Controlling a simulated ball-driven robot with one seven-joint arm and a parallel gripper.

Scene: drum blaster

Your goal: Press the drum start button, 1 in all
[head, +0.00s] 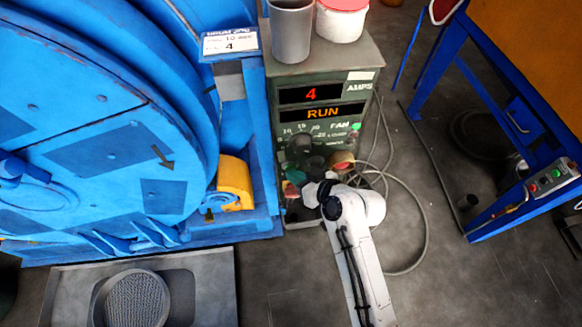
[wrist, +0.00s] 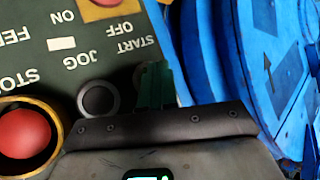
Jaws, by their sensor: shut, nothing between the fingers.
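The drum control box (head: 318,75) stands beside the big blue drum, and its displays read 4 and RUN. My gripper (head: 312,188) is shut and empty at the lower left of its panel. In the wrist view the panel is upside down, with the START label (wrist: 138,45) just above a dark green shape. The green start button (wrist: 156,86) sits at that shape, in front of my gripper plate; button and fingertips blend there, so I cannot tell contact or press depth. A black JOG button (wrist: 98,98) is beside it. The head view shows green (head: 297,176) beside my wrist.
A red stop button (wrist: 25,133) in a yellow ring is to the left of JOG in the wrist view. The blue drum (head: 110,110) is close on the left. Cables (head: 405,190) loop over the floor right of the box. A blue-framed table (head: 440,60) stands right.

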